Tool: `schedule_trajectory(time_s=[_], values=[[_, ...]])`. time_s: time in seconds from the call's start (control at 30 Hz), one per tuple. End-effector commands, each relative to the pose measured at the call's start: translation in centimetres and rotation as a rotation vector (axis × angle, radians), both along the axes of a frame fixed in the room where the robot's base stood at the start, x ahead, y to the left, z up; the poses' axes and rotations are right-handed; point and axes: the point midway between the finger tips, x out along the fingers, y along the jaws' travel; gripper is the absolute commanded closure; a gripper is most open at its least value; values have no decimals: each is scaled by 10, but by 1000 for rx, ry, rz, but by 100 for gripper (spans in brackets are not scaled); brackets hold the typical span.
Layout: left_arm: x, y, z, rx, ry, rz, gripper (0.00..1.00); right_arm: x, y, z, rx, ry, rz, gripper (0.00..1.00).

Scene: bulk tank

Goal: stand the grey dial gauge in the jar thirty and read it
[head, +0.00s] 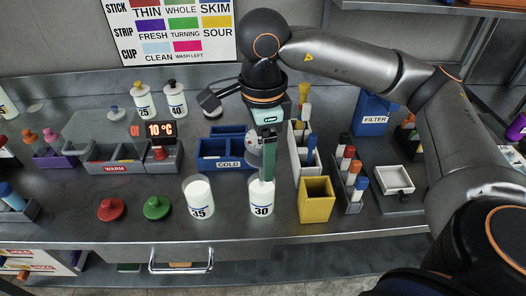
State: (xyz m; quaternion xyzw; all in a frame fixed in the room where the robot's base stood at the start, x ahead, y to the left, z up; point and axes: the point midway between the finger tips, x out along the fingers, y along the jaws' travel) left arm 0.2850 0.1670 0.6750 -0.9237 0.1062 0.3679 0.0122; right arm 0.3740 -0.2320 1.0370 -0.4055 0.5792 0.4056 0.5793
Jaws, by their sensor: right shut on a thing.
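The jar thirty (261,203) is a white jar marked 30, standing upright on the steel bench in the middle of the head view. My right gripper (267,150) points down right above it, shut on the grey dial gauge (253,146). The gauge's round face shows at the left of the fingers. Its lower end reaches down to the jar's mouth; I cannot tell how deep it goes. The dial is too small to read. My left gripper is not in view.
A jar marked 35 (198,200) stands to the left and a yellow open box (315,203) close to the right. The blue COLD bin (220,152) and a white holder (300,150) are behind. Red (111,209) and green (156,208) lids lie at left.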

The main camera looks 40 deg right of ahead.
Motion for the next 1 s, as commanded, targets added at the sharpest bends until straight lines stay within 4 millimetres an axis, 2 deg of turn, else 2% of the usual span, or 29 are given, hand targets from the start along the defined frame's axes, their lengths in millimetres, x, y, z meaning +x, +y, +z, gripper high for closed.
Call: schedule_trajectory(time_s=[0.17,0.7,1.0], values=[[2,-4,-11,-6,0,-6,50,0,0,-14,0,0,1,91],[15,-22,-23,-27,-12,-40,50,0,0,-47,-1,0,1,91],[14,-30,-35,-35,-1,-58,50,0,0,-64,0,0,1,91]])
